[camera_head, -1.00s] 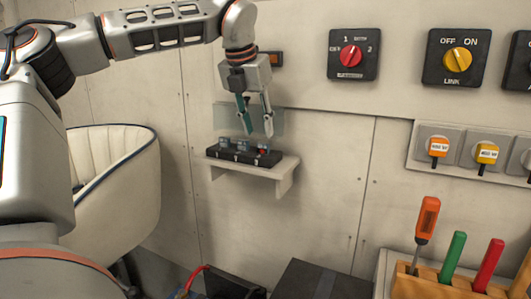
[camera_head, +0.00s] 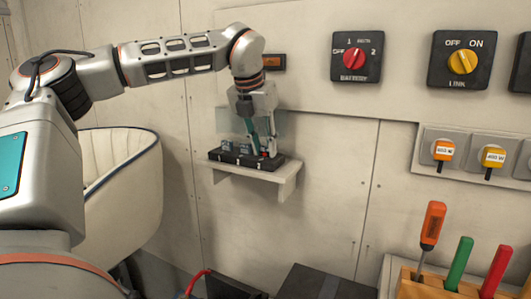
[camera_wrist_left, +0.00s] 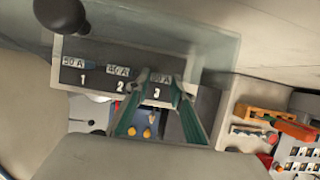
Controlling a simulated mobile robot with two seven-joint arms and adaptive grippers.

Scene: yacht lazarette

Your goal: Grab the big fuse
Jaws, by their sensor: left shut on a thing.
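The black fuse block (camera_head: 215,157) sits on a small wall shelf (camera_head: 291,169). My left gripper (camera_head: 266,153) points down at the block's right end. In the wrist view its two green-lined fingers (camera_wrist_left: 159,84) straddle position 3, closed on the big fuse there. A label (camera_wrist_left: 160,78) shows between the fingertips, its figure hard to read; the fuse body is mostly hidden. The fuse still appears seated in the block. My right gripper is not in view.
A clear cover (camera_head: 232,121) stands raised behind the block. The battery switch (camera_head: 356,57) and link switch (camera_head: 459,58) are on the wall to the right. A tool rack (camera_head: 437,283) holds screwdrivers at the lower right. A cream padded seat (camera_head: 118,185) stands left.

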